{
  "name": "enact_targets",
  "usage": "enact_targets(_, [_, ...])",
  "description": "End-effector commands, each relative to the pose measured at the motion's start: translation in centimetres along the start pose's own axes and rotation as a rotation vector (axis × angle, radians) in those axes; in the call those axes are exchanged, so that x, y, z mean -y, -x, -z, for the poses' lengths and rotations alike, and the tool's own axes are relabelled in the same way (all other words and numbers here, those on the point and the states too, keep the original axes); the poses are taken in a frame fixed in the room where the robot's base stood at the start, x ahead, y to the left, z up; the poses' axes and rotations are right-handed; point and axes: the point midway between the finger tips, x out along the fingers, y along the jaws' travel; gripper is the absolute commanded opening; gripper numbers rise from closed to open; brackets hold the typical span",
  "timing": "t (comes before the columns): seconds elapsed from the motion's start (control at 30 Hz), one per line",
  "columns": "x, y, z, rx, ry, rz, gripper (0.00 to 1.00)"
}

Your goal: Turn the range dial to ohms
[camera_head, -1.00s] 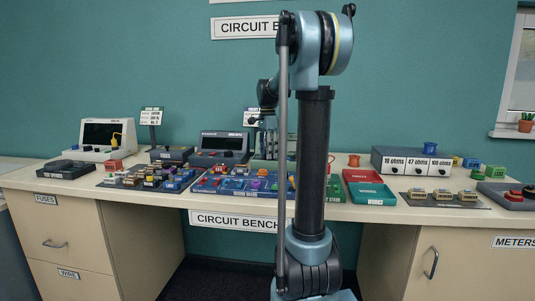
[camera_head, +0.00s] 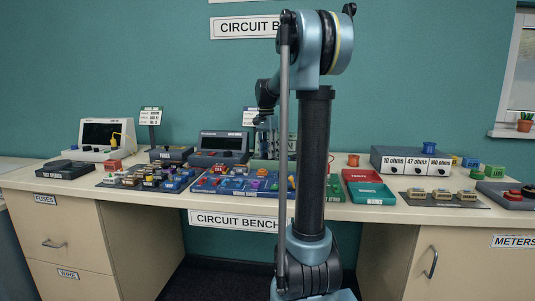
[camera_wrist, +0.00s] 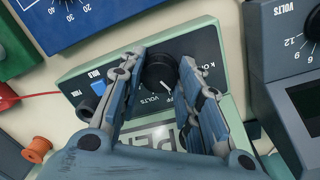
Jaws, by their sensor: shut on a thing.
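The range dial (camera_wrist: 160,73) is a round black knob on the dark face of a green-framed meter (camera_wrist: 192,28). A white pointer mark shows on the knob's lower part, near the lettering for OFF and VOLTS. Part of an OHMS label shows by the right finger. The fingers cover some of the lettering. In the head view the green meter (camera_head: 262,165) stands mid-bench, partly behind my arm, and the dial cannot be made out.
A blue meter (camera_wrist: 80,22) is at the upper left of the wrist view. A dark grey meter (camera_wrist: 282,60) stands close on the right. A red lead (camera_wrist: 35,97) and an orange spool (camera_wrist: 37,149) lie at the left. Boards and trays crowd the bench (camera_head: 350,213).

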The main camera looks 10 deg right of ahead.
Motion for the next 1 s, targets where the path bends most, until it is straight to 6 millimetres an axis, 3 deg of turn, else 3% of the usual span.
enact_targets(0.4, [0.18, 0.08, 0.02, -0.014, 0.216, 0.005, 0.08])
enact_targets(0.97, [0.19, 0.09, 0.0, -0.016, 0.254, 0.005, 0.08])
enact_targets(1.0, [0.19, 0.09, 0.0, -0.016, 0.254, 0.005, 0.36])
